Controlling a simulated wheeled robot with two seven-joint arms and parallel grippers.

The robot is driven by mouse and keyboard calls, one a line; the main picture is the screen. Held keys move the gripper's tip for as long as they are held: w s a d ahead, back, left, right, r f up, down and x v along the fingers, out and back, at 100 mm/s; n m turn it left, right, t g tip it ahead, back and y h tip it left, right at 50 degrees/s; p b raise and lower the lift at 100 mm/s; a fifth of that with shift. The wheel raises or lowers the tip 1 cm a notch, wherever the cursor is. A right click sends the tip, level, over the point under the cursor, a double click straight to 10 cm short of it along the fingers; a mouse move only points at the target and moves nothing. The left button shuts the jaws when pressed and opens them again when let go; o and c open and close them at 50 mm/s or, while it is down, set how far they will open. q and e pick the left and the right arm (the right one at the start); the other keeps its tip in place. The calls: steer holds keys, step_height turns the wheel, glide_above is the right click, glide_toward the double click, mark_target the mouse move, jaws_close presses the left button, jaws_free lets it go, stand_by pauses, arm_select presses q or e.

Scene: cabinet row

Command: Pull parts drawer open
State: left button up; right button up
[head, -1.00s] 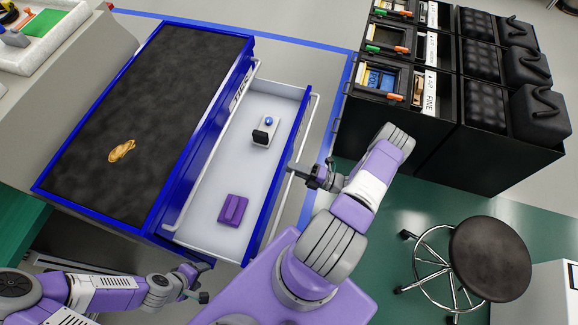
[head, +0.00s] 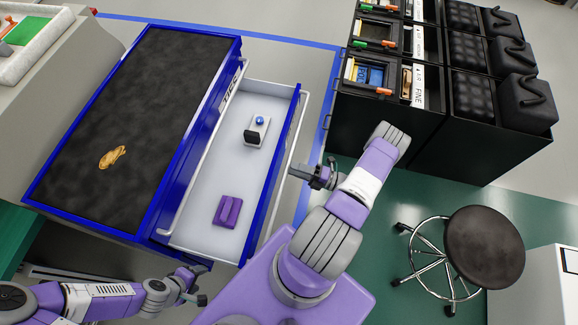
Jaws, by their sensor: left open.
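The blue cabinet (head: 135,110) has a dark top, and its drawer (head: 208,205) stands well open to the right. Inside the pale drawer lie a purple part (head: 228,211) and a white part with a blue knob (head: 257,127). A pale bar handle (head: 300,125) runs along the drawer front. My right gripper (head: 304,172) is at the outer side of this handle near its middle, its tip at or very near the bar. I cannot tell whether it touches. My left gripper (head: 194,285) is open and empty near the cabinet's lower front corner.
A crumpled tan item (head: 112,157) lies on the cabinet top. A black rack with bins (head: 420,130) stands at the right, and a round stool (head: 483,248) is at the lower right. Green floor (head: 385,215) is clear between the stool and my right arm.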

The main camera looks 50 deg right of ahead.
steer(key=v, duration=0.4)
steer(key=shift+s, duration=0.15)
stand_by(0.4)
